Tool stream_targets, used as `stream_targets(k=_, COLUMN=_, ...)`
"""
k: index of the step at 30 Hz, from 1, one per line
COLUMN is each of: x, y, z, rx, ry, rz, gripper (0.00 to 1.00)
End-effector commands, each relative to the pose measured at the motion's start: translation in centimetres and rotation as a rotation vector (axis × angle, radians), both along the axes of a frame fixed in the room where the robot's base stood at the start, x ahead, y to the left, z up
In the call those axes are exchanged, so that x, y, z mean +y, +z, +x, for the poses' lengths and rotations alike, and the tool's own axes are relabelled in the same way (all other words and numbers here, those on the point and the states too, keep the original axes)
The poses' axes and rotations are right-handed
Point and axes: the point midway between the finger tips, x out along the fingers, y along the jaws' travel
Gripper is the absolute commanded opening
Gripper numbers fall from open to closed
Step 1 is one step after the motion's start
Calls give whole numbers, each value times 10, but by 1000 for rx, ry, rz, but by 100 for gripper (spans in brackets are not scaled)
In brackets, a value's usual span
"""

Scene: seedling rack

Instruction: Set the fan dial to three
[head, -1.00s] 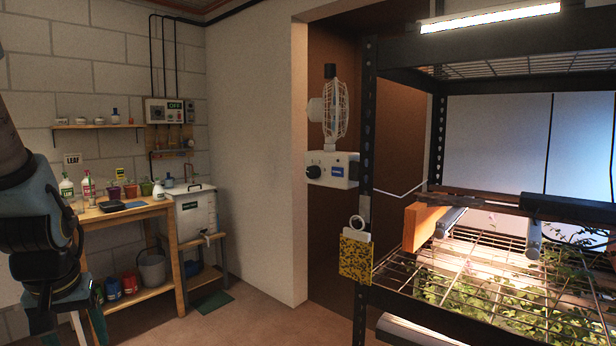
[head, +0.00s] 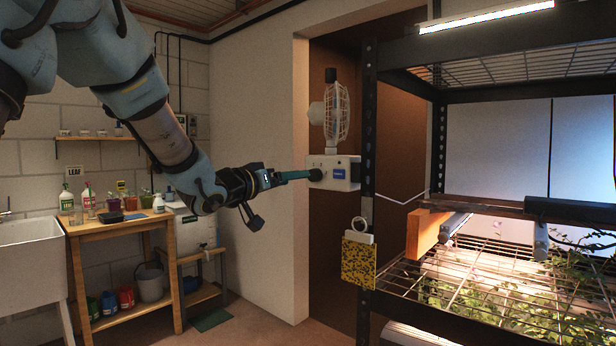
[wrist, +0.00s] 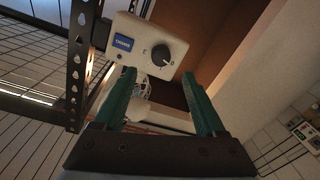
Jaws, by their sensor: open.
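The white fan control box (head: 343,172) is fixed beside the black rack post, under the caged fan (head: 336,112). It also shows in the wrist view (wrist: 128,30), with a blue label. Its round black dial (wrist: 161,55) carries a light pointer mark toward the lower right in the wrist view; the numbers are too small to read. My gripper (head: 302,175) reaches in from the left, its teal fingers level with the dial. In the wrist view my gripper (wrist: 158,75) is open and empty, with the dial between and beyond the fingertips. I cannot tell whether they touch it.
The black rack post (head: 367,150) stands just right of the box. A yellow speckled card (head: 358,262) hangs on it below. Lit shelves with plants (head: 480,300) lie to the right. A wooden bench (head: 120,222) and white sink (head: 30,250) stand far left.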

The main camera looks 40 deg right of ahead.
Motion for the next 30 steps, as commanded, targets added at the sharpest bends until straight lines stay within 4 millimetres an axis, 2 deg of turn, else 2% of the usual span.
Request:
stream_targets(k=1, x=-11, y=2, z=3, rx=2, ry=-2, rz=1, gripper=73)
stream_targets(k=6, x=-40, y=2, z=13, rx=2, ry=-1, rz=1, gripper=73)
stream_targets(k=12, x=-64, y=1, z=21, rx=1, ry=2, rz=1, gripper=73)
stream_targets(k=17, x=-71, y=0, z=23, rx=1, ry=2, rz=3, gripper=73)
stream_targets(k=25, x=-71, y=-1, z=24, rx=1, ry=3, rz=2, gripper=72)
stream_targets(k=30, x=-71, y=-1, z=24, rx=1, ry=3, rz=2, gripper=53)
